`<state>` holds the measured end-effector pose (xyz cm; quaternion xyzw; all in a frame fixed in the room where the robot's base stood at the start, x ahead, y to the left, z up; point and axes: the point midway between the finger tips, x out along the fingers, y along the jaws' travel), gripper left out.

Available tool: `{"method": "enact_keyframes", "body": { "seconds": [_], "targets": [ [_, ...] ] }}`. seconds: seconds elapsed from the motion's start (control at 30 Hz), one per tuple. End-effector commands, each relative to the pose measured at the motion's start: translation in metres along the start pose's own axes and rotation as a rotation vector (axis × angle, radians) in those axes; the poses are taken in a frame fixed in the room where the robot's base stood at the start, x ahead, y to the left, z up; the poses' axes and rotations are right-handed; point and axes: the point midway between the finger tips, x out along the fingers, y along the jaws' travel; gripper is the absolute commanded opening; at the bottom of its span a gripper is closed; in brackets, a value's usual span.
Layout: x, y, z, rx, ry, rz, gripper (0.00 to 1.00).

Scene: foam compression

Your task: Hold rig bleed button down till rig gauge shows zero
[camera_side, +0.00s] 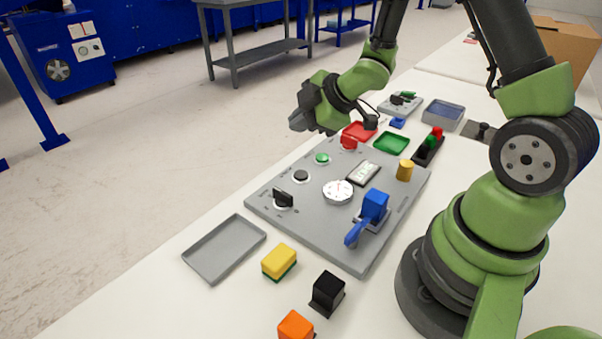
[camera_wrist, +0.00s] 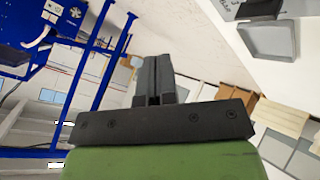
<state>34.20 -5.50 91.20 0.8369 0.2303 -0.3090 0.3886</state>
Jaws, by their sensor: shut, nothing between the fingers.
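The grey rig panel (camera_side: 262,197) lies on the white table in the side view. It carries a round white gauge (camera_side: 338,192), whose reading is too small to make out. Along its far-left side are a red button (camera_side: 348,142), a green button (camera_side: 322,158), a black button (camera_side: 301,176) and a black rotary knob (camera_side: 283,200). I cannot read which is the bleed button. My gripper (camera_side: 299,119) is raised near the panel's far-left end, apart from the buttons. In the wrist view its fingers (camera_wrist: 155,75) are together and empty.
The panel also bears a display (camera_side: 363,173), a blue lever (camera_side: 372,207) and a yellow cylinder (camera_side: 405,170). A grey tray (camera_side: 224,248), a yellow block (camera_side: 280,261), a black block (camera_side: 328,291) and an orange block (camera_side: 296,326) are nearby. Red (camera_side: 360,131) and green (camera_side: 392,143) trays lie behind.

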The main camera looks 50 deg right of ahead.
Motion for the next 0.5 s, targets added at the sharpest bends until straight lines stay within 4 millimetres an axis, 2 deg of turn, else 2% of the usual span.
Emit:
{"method": "enact_keyframes", "body": {
  "seconds": [0.27,0.5],
  "targets": [
    [0.009,-0.007,0.006,0.005,-0.001,-0.004,0.00],
    [0.032,-0.024,0.024,0.005,-0.003,-0.006,0.00]
  ]
}}
